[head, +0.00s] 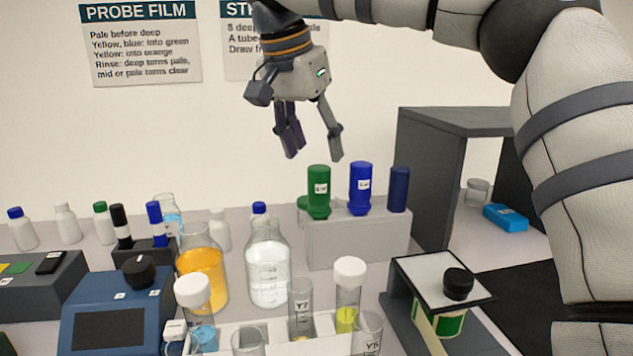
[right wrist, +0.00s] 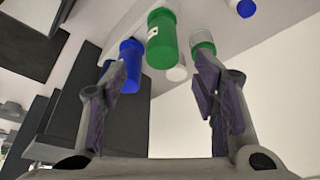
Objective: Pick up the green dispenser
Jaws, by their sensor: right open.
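The green dispenser (head: 318,190) stands upright in the grey rack (head: 356,243), at its left end, with a white label on its front. It also shows in the right wrist view (right wrist: 161,40), between the open fingers and beyond their tips. My right gripper (head: 313,157) is open and empty, above the green dispenser and apart from it; it also shows in the right wrist view (right wrist: 165,80). The blue dispenser (head: 360,186) stands just right of the green one. My left gripper is not in view.
A dark blue dispenser (head: 398,189) stands at the rack's right end. In front are an orange-filled bottle (head: 203,277), a clear bottle (head: 267,275) and capped tubes. A dark grey cabinet (head: 427,170) rises at the right.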

